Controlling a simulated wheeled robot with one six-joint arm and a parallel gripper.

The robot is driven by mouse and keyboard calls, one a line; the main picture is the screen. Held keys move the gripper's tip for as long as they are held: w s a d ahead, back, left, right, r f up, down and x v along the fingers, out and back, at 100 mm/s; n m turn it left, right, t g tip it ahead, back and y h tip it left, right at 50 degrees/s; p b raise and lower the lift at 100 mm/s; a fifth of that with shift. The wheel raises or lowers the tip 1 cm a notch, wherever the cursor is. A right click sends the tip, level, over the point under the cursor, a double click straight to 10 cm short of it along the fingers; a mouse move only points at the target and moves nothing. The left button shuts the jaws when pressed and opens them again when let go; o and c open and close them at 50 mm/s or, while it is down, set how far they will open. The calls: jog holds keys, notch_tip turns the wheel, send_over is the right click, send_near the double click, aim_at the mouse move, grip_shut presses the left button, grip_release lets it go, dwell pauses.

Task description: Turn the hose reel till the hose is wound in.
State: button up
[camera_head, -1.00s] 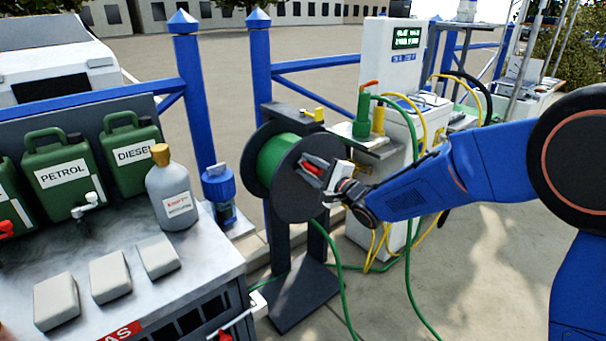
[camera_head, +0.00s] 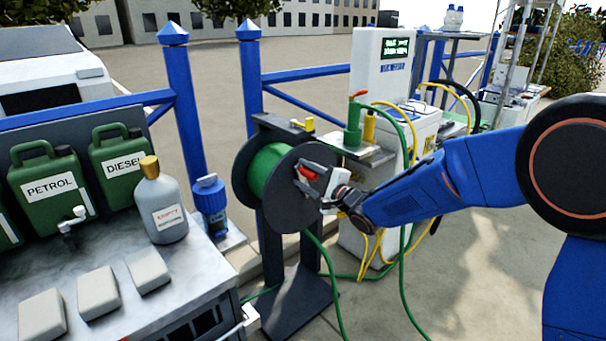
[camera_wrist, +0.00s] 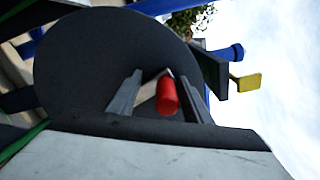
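The hose reel has dark round side plates (camera_head: 290,215) and a drum with green hose (camera_head: 262,170) on it. It stands on a dark post. The green hose also runs from the reel down to the ground (camera_head: 335,290). A red crank handle (camera_head: 307,173) sticks out from the near plate, towards its upper part. My gripper (camera_head: 308,176) is at this handle. In the wrist view the red handle (camera_wrist: 167,95) lies between the two fingers of my gripper (camera_wrist: 158,97). A gap shows on its left; the fingers look apart, not closed on it.
A white pump cabinet (camera_head: 380,80) with yellow and green hoses stands right of the reel. A counter (camera_head: 195,262) with green cans and a grey bottle (camera_head: 165,208) is at left. A blue railing (camera_head: 250,85) runs behind. Open paving lies at right.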

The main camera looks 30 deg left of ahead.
jog(key=shift+s+a+r, duration=0.1)
jog(key=shift+s+r, duration=0.05)
jog(key=shift+s, duration=0.05)
dwell(0.5)
jog(key=v, duration=1.7)
jog(key=shift+d, duration=0.2)
jog(key=w+a+n, duration=0.2)
jog(key=a+n, duration=0.2)
jog(key=n, duration=0.3)
jog(key=w+a+n, duration=0.2)
jog(key=a+n, duration=0.3)
jog(key=n, duration=0.2)
jog(key=w+a+n, duration=0.2)
jog(key=a+n, duration=0.3)
jog(key=n, duration=0.2)
jog(key=shift+w+a+n, duration=0.15)
jog(key=shift+n, duration=0.25)
jog(key=shift+c, duration=0.2)
grip_shut()
